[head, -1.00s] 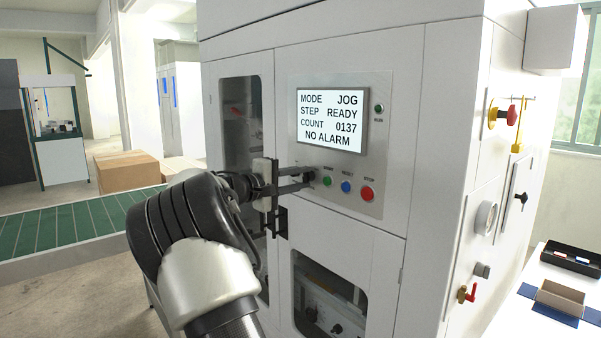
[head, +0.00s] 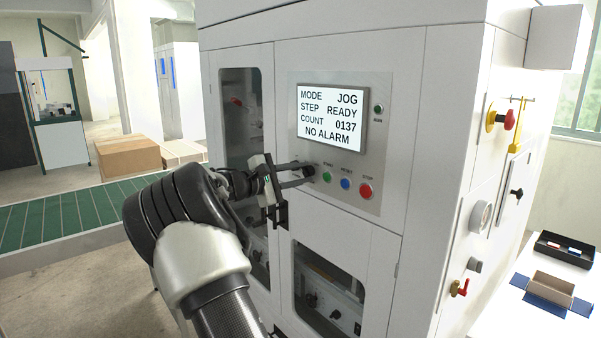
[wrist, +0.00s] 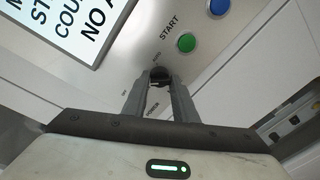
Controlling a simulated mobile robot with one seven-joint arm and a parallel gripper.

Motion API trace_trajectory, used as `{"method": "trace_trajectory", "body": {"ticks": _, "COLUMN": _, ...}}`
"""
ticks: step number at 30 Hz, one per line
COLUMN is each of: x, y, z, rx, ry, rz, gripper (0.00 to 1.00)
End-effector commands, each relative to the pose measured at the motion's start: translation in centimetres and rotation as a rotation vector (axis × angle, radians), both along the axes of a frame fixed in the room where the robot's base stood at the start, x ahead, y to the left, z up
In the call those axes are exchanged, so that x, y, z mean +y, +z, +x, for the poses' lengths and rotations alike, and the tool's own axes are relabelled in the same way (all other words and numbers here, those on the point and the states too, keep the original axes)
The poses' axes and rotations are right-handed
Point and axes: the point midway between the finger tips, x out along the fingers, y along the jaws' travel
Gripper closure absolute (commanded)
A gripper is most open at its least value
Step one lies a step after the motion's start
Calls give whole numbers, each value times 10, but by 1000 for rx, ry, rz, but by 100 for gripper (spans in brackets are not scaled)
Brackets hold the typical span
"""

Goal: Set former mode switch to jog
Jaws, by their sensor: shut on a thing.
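The mode switch (wrist: 159,75) is a dark knob on the grey control panel, left of the green START button (head: 327,177). My gripper (head: 306,172) is at the panel with its fingers shut on the knob. In the wrist view the two fingertips (wrist: 158,84) close around it and hide part of it. The screen (head: 332,118) above reads MODE JOG, STEP READY, COUNT 0137, NO ALARM.
A blue button (head: 346,184) and a red STOP button (head: 365,190) sit right of the green one. A small RUN button (head: 379,108) is beside the screen. A green conveyor (head: 62,215) with cardboard boxes stands left. A white table with trays is at the right.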

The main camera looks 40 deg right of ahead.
Motion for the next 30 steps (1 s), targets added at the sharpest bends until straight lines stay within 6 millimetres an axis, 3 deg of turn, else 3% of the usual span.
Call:
{"method": "trace_trajectory", "body": {"ticks": 9, "x": 0, "y": 5, "z": 1, "rx": -2, "ry": 3, "rz": -6, "gripper": 97}}
{"method": "trace_trajectory", "body": {"ticks": 10, "x": 0, "y": 5, "z": 1, "rx": -2, "ry": 3, "rz": -6, "gripper": 70}}
{"method": "trace_trajectory", "body": {"ticks": 12, "x": 0, "y": 4, "z": 1, "rx": -1, "ry": 3, "rz": -7, "gripper": 58}}
{"method": "trace_trajectory", "body": {"ticks": 23, "x": 4, "y": 1, "z": 1, "rx": 0, "ry": 2, "rz": -2, "gripper": 57}}
{"method": "trace_trajectory", "body": {"ticks": 30, "x": 42, "y": 3, "z": -2, "rx": -2, "ry": 5, "rz": -1, "gripper": 57}}
